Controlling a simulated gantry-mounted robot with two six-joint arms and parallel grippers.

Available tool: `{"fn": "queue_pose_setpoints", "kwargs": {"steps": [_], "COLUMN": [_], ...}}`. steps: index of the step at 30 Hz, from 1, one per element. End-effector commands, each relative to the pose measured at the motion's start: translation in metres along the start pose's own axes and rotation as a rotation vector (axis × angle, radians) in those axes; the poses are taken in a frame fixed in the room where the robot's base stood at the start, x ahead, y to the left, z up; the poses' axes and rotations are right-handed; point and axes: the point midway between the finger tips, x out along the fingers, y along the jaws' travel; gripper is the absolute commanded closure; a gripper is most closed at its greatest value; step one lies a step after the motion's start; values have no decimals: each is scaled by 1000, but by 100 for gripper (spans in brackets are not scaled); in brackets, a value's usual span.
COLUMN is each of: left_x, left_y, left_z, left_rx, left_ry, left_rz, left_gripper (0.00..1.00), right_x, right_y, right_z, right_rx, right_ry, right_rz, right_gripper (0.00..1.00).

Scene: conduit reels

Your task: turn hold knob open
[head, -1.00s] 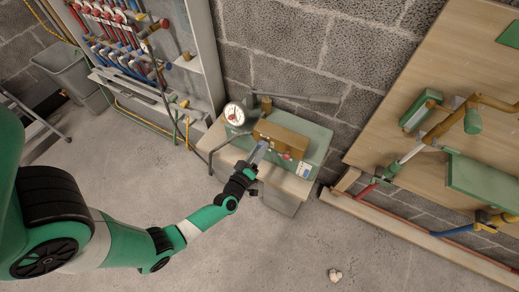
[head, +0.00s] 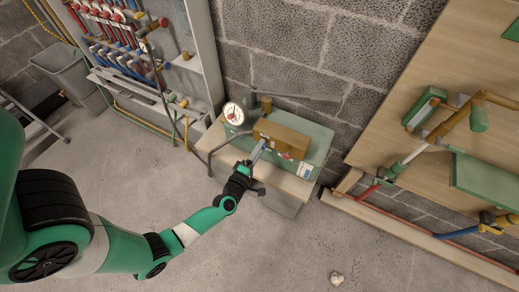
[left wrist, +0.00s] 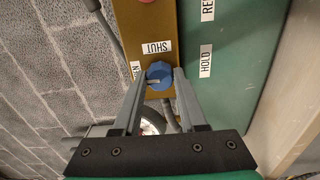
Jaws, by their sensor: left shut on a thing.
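The blue hold knob (left wrist: 158,74) sits on a brown block (left wrist: 150,110) in the left wrist view. A SHUT label (left wrist: 157,47) is above it, and a partly hidden label ending in N (left wrist: 135,69) is to its left. A HOLD label (left wrist: 206,61) is on the green surface to the right. My left gripper (left wrist: 159,82) is shut on the knob, one finger on each side. A pale mark shows on the knob's lower left. In the head view the left gripper (head: 262,146) reaches the front of the brown block (head: 283,137); its fingers hide the knob there. My right gripper is out of view.
The block sits on a green unit on a pale bench (head: 225,165) against the block wall. A round gauge (head: 233,113) and a grey lever (head: 305,97) are beside it. A pipe board (head: 400,90) stands right. The floor in front is mostly clear.

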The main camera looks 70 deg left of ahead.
Motion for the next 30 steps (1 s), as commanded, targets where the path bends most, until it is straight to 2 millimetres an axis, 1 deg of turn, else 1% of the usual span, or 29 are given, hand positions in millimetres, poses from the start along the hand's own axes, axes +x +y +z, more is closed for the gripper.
{"fn": "queue_pose_setpoints", "kwargs": {"steps": [6,19,20,21,24,30], "left_x": [0,0,0,0,0,0], "left_y": [0,0,0,0,0,0], "left_z": [0,0,0,0,0,0], "left_rx": [-46,-54,-54,-53,-53,-52], "left_ry": [0,0,0,0,0,0], "left_rz": [-1,-1,0,0,0,0], "left_gripper": [100,100,53,46,29,29], "right_x": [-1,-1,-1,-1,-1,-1], "right_y": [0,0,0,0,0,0], "right_z": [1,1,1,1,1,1], "right_rx": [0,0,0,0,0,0], "right_ry": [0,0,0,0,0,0], "right_rz": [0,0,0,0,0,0], "right_gripper": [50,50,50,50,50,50]}}
